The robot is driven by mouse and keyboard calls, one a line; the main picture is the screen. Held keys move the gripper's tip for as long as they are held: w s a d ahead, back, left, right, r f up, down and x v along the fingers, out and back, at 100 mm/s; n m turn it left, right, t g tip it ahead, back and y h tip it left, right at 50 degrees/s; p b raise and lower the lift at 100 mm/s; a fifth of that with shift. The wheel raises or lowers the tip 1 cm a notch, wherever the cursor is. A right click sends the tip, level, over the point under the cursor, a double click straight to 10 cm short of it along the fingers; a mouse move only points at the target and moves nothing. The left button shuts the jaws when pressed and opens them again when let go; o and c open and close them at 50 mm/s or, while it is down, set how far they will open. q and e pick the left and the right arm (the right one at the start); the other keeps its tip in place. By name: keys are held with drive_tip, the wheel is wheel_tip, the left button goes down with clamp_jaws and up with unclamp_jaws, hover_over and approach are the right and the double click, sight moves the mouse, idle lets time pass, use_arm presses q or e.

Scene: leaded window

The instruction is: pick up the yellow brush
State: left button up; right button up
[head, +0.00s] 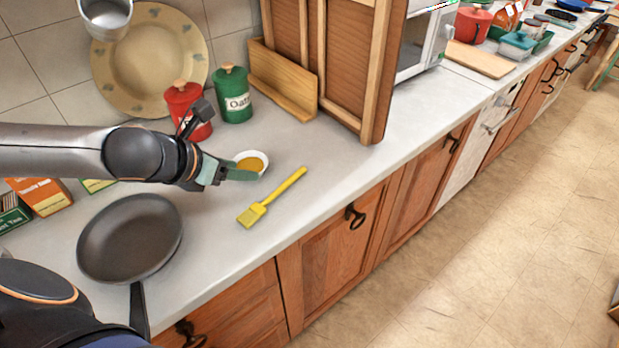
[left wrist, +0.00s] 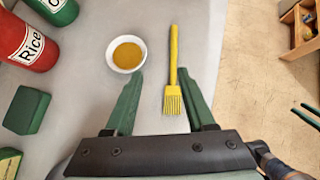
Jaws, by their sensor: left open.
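The yellow brush (head: 271,198) lies flat on the light counter, its bristles toward the front left and its handle toward the back right in the head view. In the left wrist view the brush (left wrist: 174,75) points away from me, with its bristles nearest. My left gripper (head: 242,172) is open and empty, above the counter to the left of the brush. In the left wrist view the left gripper's green fingers (left wrist: 166,100) stand apart, with the bristle end showing between them.
A small white bowl of yellow-brown contents (head: 251,162) stands close by the left gripper. A dark frying pan (head: 130,238) is at the front left. Red (head: 188,110) and green (head: 233,94) canisters stand behind. The counter (head: 330,170) right of the brush is clear up to its front edge.

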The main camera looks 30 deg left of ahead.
sight(283, 184)
use_arm(q)
drive_tip(key=d+f+b, duration=0.1)
drive_tip(key=w+d+m+b, duration=0.1)
drive_tip(key=shift+d+f+h+b, duration=0.3)
drive_tip(key=shift+f+h+b, duration=0.05)
drive_tip(key=shift+h+b, duration=0.05)
drive_tip(key=shift+w+f, duration=0.15)
drive_tip(key=shift+w, duration=0.1)
drive_tip(key=shift+x, duration=2.15)
drive_tip(key=w+f, duration=0.1)
drive_tip(key=w+f+b, duration=0.1)
drive_tip(key=f, duration=0.1)
drive_tip(key=shift+d+f, duration=0.1)
drive_tip(key=shift+f, duration=0.2)
drive_tip(key=shift+w+f, duration=0.35)
drive_tip(key=shift+w, duration=0.15)
